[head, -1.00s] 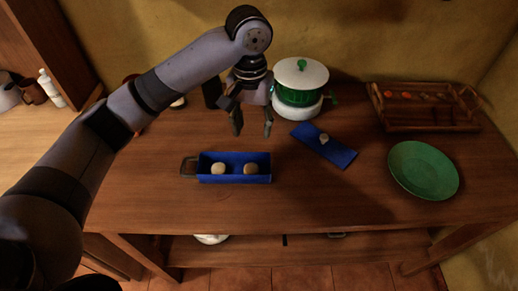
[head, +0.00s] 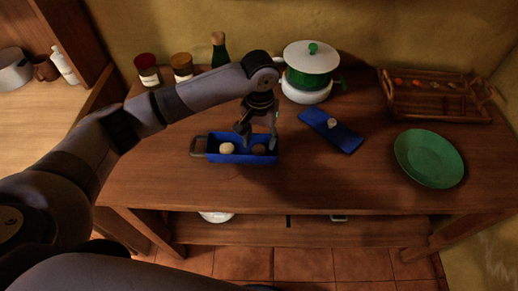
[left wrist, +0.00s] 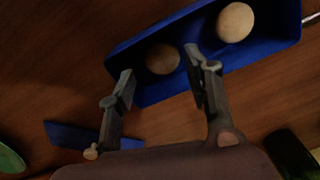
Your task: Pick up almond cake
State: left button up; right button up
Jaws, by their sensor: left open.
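A blue tray (head: 215,156) with a side handle lies on the wooden counter. The left cake (head: 227,148) is clear in the head view. The right cake (head: 259,150) lies in shadow under my left gripper (head: 258,139). In the left wrist view, my left gripper (left wrist: 158,66) is open and empty, its fingertips on either side of the nearer cake (left wrist: 162,59). I cannot tell whether they touch it. The other cake (left wrist: 235,22) lies farther along the tray (left wrist: 271,35). My right gripper is not in view.
A blue board (head: 341,138) with a small pale piece on it lies right of the tray. Beyond are a green plate (head: 430,158), a wooden rack (head: 440,108) and a white-and-green pot (head: 312,60). Jars (head: 147,70) and a bottle stand behind my arm.

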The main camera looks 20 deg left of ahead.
aim_at(259, 149)
pick_arm(q)
notch_tip(259, 149, down, 4)
jog(key=shift+w+a+r+p, duration=0.1)
jog(key=shift+a+r+p, duration=0.1)
jog(key=shift+p, duration=0.1)
jog(key=shift+d+f, duration=0.1)
jog(key=shift+f, duration=0.1)
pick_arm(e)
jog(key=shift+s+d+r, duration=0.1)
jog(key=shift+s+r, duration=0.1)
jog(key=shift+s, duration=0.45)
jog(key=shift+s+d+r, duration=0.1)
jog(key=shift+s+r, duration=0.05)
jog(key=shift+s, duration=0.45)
pick_arm(q)
jog(key=shift+c, duration=0.3)
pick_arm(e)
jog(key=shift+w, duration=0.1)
pick_arm(q)
jog(key=c, duration=0.6)
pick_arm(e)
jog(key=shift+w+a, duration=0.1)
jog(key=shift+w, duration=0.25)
pick_arm(q)
jog(key=shift+r, duration=0.1)
jog(key=shift+c, duration=0.3)
